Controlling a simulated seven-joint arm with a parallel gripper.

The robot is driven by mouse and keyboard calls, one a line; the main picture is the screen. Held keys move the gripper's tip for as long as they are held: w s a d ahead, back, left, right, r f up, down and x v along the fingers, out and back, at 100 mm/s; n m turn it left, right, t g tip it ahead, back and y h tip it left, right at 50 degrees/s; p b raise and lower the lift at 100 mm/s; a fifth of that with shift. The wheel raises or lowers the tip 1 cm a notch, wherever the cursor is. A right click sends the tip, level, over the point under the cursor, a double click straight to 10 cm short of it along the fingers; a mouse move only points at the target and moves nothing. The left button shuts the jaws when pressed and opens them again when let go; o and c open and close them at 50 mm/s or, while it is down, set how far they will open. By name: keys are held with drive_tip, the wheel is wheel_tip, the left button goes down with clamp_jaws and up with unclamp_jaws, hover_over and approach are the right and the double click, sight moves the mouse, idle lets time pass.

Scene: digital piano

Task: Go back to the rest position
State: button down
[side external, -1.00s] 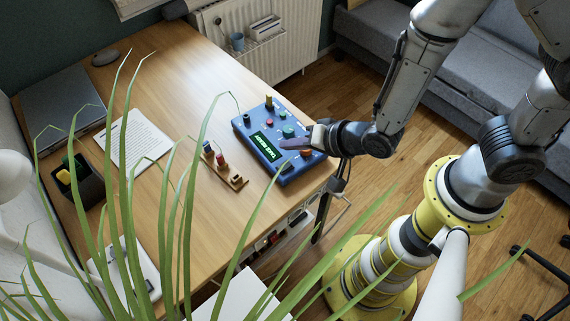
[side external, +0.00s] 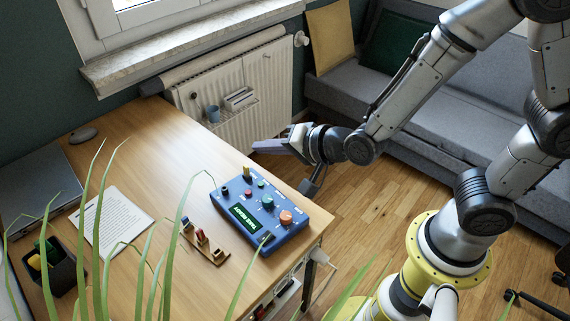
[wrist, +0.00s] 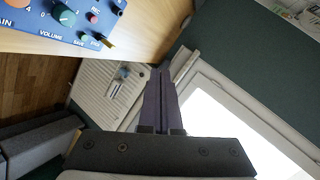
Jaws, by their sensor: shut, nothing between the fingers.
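My gripper (side external: 268,147) is shut and empty. It is raised in the air beyond the back right edge of the desk, in front of the radiator in the side view. In the wrist view my gripper (wrist: 159,75) shows as two long purple-grey fingers lying together, with the radiator and window behind them. The blue device (side external: 283,232) with knobs and a green display sits on the desk, apart from the gripper. Part of the blue device also shows at the top left of the wrist view (wrist: 30,30).
The wooden desk (side external: 150,165) holds a small wooden rack (side external: 207,246), a paper sheet (side external: 112,222), a dark pen holder (side external: 62,270) and a laptop (side external: 35,172). A white radiator (side external: 270,80) and a grey sofa (side external: 340,95) stand behind. Plant leaves cross the foreground.

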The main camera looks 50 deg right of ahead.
drive_tip(key=s+d+r+n, duration=0.2)
drive_tip(key=s+d+r, duration=0.1)
drive_tip(key=d+r, duration=0.3)
drive_tip(key=s+d+r+n, duration=0.1)
drive_tip(key=s+d+r, duration=0.2)
drive_tip(key=r, duration=0.5)
drive_tip(key=s+d+f+n+g+h, duration=0.1)
drive_tip(key=s+d+f+n+g, duration=0.1)
drive_tip(key=s, duration=0.6)
drive_tip(key=s+d+f+n+g+h, duration=0.1)
drive_tip(key=s+d+f+n+g, duration=0.1)
drive_tip(key=s+n+g, duration=0.2)
drive_tip(key=s+n, duration=0.2)
drive_tip(key=s, duration=0.2)
drive_tip(key=shift+f+g, duration=0.2)
drive_tip(key=shift+g, duration=0.1)
